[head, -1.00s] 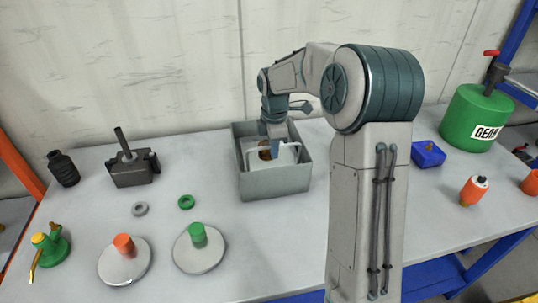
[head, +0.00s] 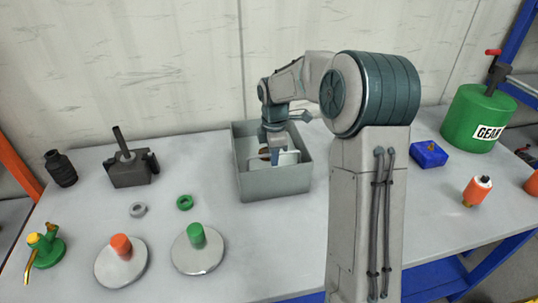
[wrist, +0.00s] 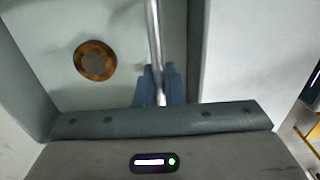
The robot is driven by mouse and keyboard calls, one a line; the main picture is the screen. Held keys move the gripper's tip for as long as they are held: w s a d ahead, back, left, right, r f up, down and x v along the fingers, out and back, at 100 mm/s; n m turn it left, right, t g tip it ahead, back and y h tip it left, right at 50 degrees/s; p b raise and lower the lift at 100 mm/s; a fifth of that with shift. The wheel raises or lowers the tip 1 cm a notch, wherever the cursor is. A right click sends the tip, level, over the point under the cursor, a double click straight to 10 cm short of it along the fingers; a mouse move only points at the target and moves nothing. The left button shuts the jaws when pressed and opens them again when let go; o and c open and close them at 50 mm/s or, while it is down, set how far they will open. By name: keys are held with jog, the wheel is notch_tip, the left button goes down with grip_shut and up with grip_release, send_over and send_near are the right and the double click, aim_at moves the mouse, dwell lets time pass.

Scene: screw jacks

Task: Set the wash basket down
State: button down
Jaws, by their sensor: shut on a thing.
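The wash basket (head: 289,158) shows in the head view as a pale piece inside the open grey tank (head: 275,183). Its lower part is hidden by the tank's front wall. My gripper (head: 275,158) reaches down into the tank and is shut on the basket's handle. In the wrist view, the handle is a shiny bar (wrist: 154,40) running between the blue fingertips of my gripper (wrist: 157,88). A rusty round part (wrist: 96,60) lies below, left of the bar. I cannot tell whether the basket touches the tank floor.
Two round plates with an orange post (head: 121,247) and a green post (head: 196,237) stand front left. A dark jack body (head: 131,168) stands left of the tank. A blue block (head: 429,154) and green drum (head: 479,118) are at right.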

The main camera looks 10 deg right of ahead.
jog(key=shift+s+f+b, duration=0.1)
jog(key=shift+f+b, duration=0.3)
jog(key=shift+f, duration=0.55)
jog(key=c, duration=1.3)
grip_release()
jog(key=shift+f, duration=0.1)
jog(key=shift+r, duration=0.25)
notch_tip(320, 180, up, 10)
jog(key=p, duration=0.8)
